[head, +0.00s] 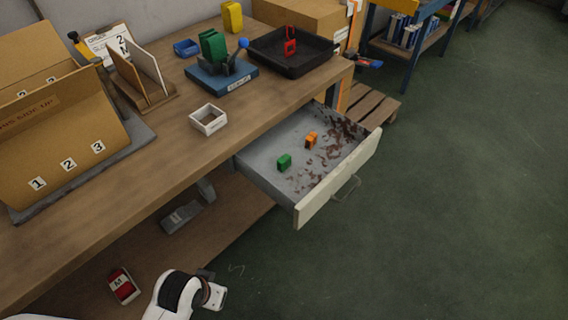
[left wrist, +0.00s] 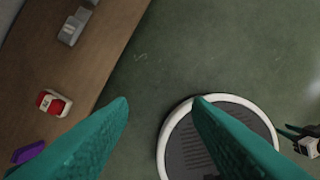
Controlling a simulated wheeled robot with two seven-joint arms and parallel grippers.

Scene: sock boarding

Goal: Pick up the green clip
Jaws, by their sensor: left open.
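A small green clip (head: 284,162) stands in the open drawer (head: 257,179), near its front left part. An orange clip (head: 311,139) stands behind it to the right. My left arm shows at the bottom of the head view, low and well short of the drawer; its fingers cannot be made out there. In the left wrist view my left gripper (left wrist: 162,103) has its two teal fingers wide apart, with nothing between them and the floor below. What looks like my right gripper (left wrist: 300,138) shows small at the right edge of that view, its jaws unclear.
The drawer has reddish-brown scraps on its floor. The workbench (head: 165,150) above holds a white open box (head: 208,119), a black tray (head: 268,62), a blue stand (head: 222,78) with a green block and cardboard holders. A red item (head: 123,286) lies on the lower shelf. Floor at right is clear.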

